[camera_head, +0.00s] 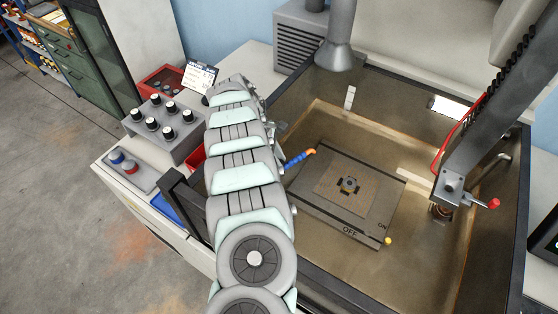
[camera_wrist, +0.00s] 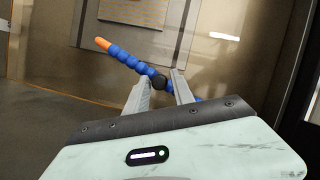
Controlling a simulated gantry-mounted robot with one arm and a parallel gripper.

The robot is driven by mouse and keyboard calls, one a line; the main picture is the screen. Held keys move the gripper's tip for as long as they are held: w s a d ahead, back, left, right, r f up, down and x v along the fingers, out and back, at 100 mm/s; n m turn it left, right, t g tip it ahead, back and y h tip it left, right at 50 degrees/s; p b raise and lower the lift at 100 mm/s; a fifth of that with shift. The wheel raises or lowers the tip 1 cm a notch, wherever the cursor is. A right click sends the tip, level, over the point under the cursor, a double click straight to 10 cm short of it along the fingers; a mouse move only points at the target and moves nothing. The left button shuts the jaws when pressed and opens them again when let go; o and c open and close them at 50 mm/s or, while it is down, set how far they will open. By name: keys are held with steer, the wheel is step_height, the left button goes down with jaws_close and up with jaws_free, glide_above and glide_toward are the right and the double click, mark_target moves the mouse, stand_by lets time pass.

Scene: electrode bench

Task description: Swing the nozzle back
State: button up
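The nozzle is a blue segmented hose with an orange tip. In the head view the nozzle (camera_head: 297,159) reaches out from behind my arm over the left edge of the plate in the tank, tip toward upper right. In the wrist view the nozzle (camera_wrist: 130,60) runs diagonally, orange tip at upper left. The hose passes at the fingertips and shows again beyond the right finger. I cannot tell whether the fingers touch it. In the head view my arm mostly hides the gripper.
The tank (camera_head: 335,285) has dark raised walls. A grey plate (camera_head: 325,210) marked OFF and ON lies in it, with a yellow knob (camera_head: 388,241). A dark column with a red-knobbed lever (camera_head: 493,204) stands at right. A knob panel (camera_head: 187,143) is left of my arm.

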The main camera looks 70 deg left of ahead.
steer(key=shift+o, duration=1.2)
steer(key=shift+r, duration=0.1)
steer(key=b+v, duration=0.1)
steer(key=v, duration=0.9)
steer(key=shift+r, duration=0.35)
steer(key=shift+s, duration=0.1)
